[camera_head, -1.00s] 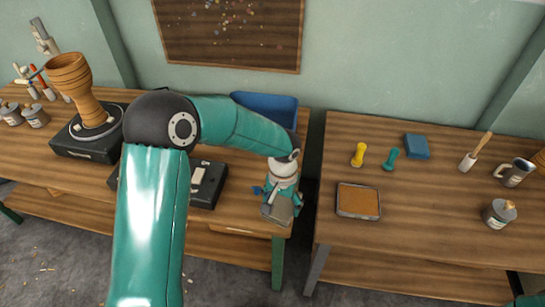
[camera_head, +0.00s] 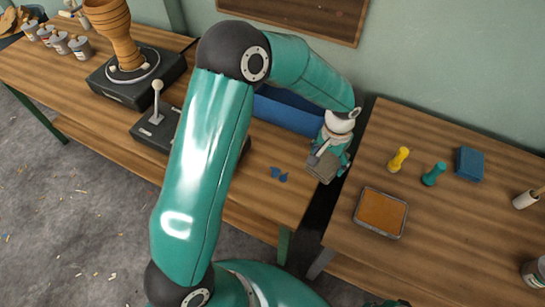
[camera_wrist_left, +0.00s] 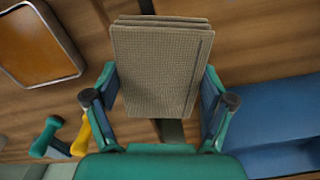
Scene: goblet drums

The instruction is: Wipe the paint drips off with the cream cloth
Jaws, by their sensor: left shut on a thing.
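My left gripper (camera_head: 328,155) is shut on a folded, grey-beige cloth (camera_head: 321,168). It holds the cloth near the right end of the left bench, by the gap between the benches. In the left wrist view the layered cloth (camera_wrist_left: 160,60) sits between the two fingers. Blue paint drips (camera_head: 279,174) lie on the left bench top, left of the cloth and apart from it in the picture. I cannot tell how high the cloth is above the wood.
A blue bin (camera_head: 287,110) stands behind my left arm. The right bench holds an orange-filled tray (camera_head: 381,213), a yellow handle-shaped piece (camera_head: 398,159), a teal one (camera_head: 434,173) and a blue block (camera_head: 469,164). A goblet drum (camera_head: 116,32) stands on a black base at left.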

